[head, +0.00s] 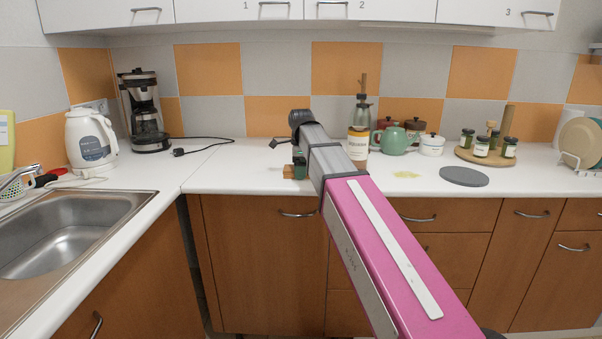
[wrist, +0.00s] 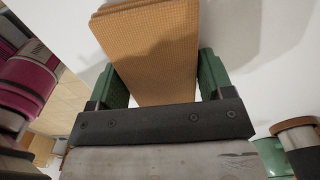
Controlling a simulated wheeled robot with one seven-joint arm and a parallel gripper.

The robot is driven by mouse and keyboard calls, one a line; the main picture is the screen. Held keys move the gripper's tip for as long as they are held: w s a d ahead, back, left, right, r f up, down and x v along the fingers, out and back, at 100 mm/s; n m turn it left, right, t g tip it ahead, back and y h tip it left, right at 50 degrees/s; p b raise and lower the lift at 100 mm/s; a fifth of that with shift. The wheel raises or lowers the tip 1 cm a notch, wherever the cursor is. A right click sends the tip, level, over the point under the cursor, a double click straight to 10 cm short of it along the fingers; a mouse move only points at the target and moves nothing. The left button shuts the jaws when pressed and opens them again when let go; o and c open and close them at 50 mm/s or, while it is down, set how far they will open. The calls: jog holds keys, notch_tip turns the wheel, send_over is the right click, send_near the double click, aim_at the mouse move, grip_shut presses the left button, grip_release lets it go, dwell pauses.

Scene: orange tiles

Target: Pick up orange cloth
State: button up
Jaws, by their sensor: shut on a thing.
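The orange cloth (wrist: 155,45) is a folded, waffle-textured piece in several layers in the wrist view. It lies between the green fingers of my gripper (wrist: 162,76), which is shut on it. In the head view my gripper (head: 299,164) is low over the front part of the white counter. Only a small brownish edge of the cloth (head: 288,172) shows there, by the fingers. Whether the cloth still touches the counter cannot be told. My arm hides part of the area behind.
A bottle (head: 358,140), green teapot (head: 394,139) and white pot (head: 431,145) stand right of my gripper. A round wooden tray (head: 468,156) holds jars. A grey disc (head: 464,177) lies in front. A coffee maker (head: 144,112), kettle (head: 90,138) and sink (head: 70,235) are left.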

jog(key=shift+r, duration=0.15)
jog(key=shift+r, duration=0.6)
notch_tip(320, 180, up, 3)
jog(key=shift+w+f, duration=0.1)
jog(key=s+a+r, duration=0.1)
jog(key=s+r, duration=0.5)
jog(key=s, duration=0.5)
jog(key=shift+s+a+r, duration=0.3)
jog(key=shift+s+r, duration=0.05)
jog(key=shift+s, duration=0.05)
